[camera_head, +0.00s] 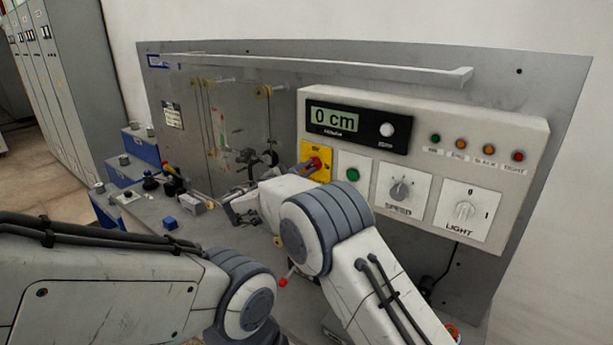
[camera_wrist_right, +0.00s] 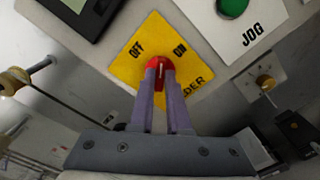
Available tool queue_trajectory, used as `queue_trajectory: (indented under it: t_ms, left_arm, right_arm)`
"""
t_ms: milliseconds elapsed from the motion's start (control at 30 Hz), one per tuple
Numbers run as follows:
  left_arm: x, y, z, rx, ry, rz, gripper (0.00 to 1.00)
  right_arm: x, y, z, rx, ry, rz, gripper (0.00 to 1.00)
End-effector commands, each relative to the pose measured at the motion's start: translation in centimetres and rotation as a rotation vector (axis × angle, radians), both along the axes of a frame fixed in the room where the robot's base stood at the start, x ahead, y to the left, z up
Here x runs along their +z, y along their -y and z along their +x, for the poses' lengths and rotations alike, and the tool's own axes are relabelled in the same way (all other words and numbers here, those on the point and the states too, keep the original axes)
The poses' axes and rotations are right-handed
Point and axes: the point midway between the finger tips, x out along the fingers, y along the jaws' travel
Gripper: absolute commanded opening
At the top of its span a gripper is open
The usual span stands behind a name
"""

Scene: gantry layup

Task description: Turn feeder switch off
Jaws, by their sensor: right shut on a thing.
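The feeder switch is a red knob (camera_wrist_right: 160,66) on a yellow plate (camera_wrist_right: 128,66) marked OFF and ON. In the head view the yellow plate (camera_head: 318,149) sits on the control panel, below the "0 cm" display. My right gripper (camera_wrist_right: 160,78) is shut on the red knob, with a finger on each side. In the head view my right gripper (camera_head: 307,167) reaches the knob from the left, partly hidden by my arm. The knob's white mark lies between the two labels in the wrist view; I cannot tell its exact setting. My left gripper is out of view.
To the right of the switch are a green JOG button (camera_head: 352,174), a SPEED dial (camera_head: 399,191) and a LIGHT switch (camera_head: 464,212). A bench (camera_head: 150,212) with small parts and blue bins (camera_head: 128,172) lies left. My left arm fills the lower left.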

Motion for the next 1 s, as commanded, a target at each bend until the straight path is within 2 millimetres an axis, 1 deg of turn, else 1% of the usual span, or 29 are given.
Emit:
queue_trajectory:
  t_ms: [33,333,700,1000]
  left_arm:
    - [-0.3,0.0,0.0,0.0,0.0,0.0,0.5]
    - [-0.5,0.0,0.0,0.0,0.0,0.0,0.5]
    - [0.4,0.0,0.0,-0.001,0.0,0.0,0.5]
    - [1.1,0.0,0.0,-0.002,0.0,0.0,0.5]
  right_arm:
    - [-0.4,-0.2,-0.1,0.003,-0.029,-0.034,0.0]
    - [-0.3,-0.2,-0.1,0.004,-0.2,-0.267,0.0]
    - [-0.2,-0.3,-0.1,0.006,-0.395,-0.535,0.0]
    - [-0.4,-0.3,-0.1,0.006,-0.502,-0.682,0.0]
